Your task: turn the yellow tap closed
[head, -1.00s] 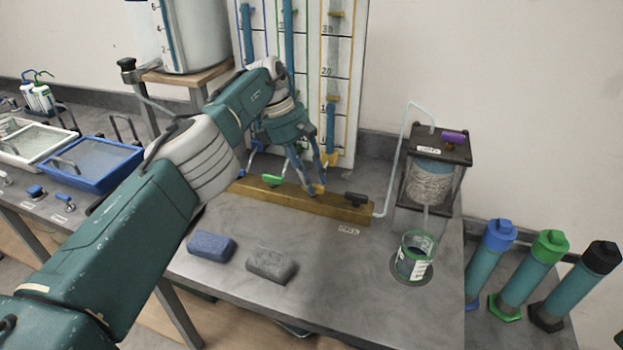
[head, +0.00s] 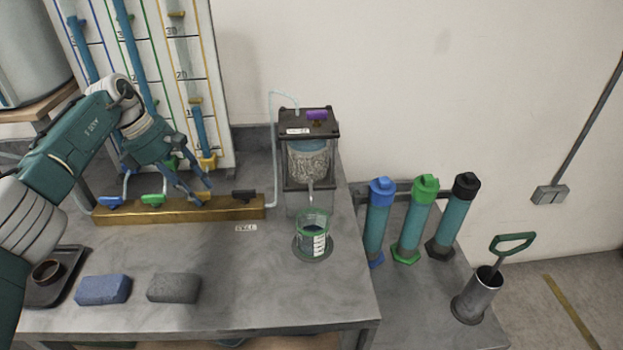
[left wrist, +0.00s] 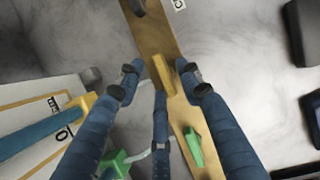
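The fingers stand apart, with a gap visible on both sides of the yellow handle. In the head view my left gripper (head: 197,197) reaches down to the brass bar (head: 180,213), between the green tap (head: 153,200) and the black tap (head: 245,196). The fingers largely hide the yellow tap there. My right gripper is not in view.
A blue tap (head: 110,203) is at the bar's left end. The column board (head: 225,110) stands behind. A filter stand (head: 309,127) and green-rimmed beaker (head: 313,235) stand right. A blue block (head: 103,289) and grey block (head: 174,288) lie in front.

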